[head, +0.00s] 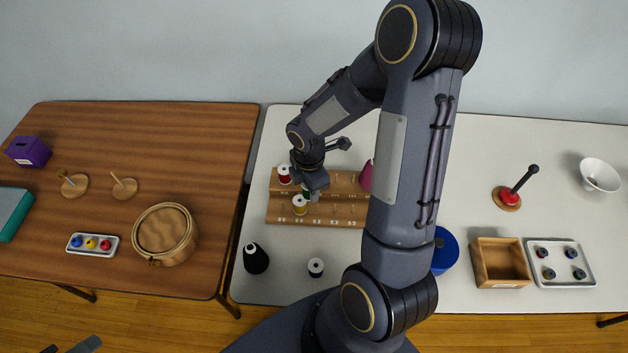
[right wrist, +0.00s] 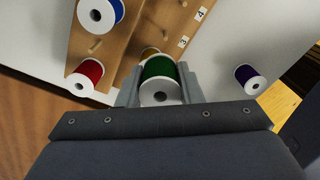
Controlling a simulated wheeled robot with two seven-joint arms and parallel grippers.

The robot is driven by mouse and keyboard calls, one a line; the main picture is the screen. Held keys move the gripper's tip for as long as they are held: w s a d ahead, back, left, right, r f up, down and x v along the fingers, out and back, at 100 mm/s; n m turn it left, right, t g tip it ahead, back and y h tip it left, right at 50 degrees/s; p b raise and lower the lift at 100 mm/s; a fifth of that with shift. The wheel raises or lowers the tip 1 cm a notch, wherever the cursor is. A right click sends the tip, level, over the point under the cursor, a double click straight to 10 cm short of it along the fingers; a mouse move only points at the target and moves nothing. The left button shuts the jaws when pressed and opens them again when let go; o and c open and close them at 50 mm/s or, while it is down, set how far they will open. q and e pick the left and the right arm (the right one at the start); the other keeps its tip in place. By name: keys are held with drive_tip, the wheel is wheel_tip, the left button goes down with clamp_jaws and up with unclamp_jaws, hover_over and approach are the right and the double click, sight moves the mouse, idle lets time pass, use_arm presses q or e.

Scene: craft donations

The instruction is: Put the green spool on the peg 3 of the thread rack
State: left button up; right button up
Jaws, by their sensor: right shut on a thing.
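The green spool (right wrist: 160,70) is between the fingers of my right gripper (right wrist: 160,88), which is shut on it. In the head view the right gripper (head: 309,188) hangs over the left part of the thread rack (head: 340,212), mostly covering the green spool (head: 306,194). A red spool (head: 284,174) and a yellow spool (head: 299,205) are on the rack. In the right wrist view a blue spool (right wrist: 100,14) also shows, and labels 3 and 4 are on the rack's edge. Whether the green spool touches a peg is unclear. My left gripper (head: 70,347) shows its separated fingertips at the bottom left.
A black cone (head: 256,258) and a dark purple spool (head: 316,267) stand in front of the rack. A pink cone (head: 366,176) is by its right part, beside my arm. A wooden box (head: 500,250) and a tray of spools (head: 585,276) lie further right.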

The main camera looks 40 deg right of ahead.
drive_tip(key=n, duration=0.1)
drive_tip(key=s+d+n, duration=0.1)
drive_tip(key=shift+d+r+n, duration=0.3)
drive_tip(key=shift+r+n, duration=0.05)
drive_tip(key=shift+n, duration=0.05)
drive_tip(key=shift+d, duration=0.1)
drive_tip(key=shift+s+f+n, duration=0.1)
drive_tip(key=shift+f+n, duration=0.05)
drive_tip(key=shift+n, duration=0.15)
wheel_tip(320, 180, down, 4)
drive_tip(key=b, duration=0.3)
drive_tip(key=shift+b, duration=0.35)
drive_tip(key=shift+f, duration=0.1)
idle(0.5)
drive_tip(key=shift+f+b, duration=1.4)
drive_tip(key=shift+f, duration=0.3)
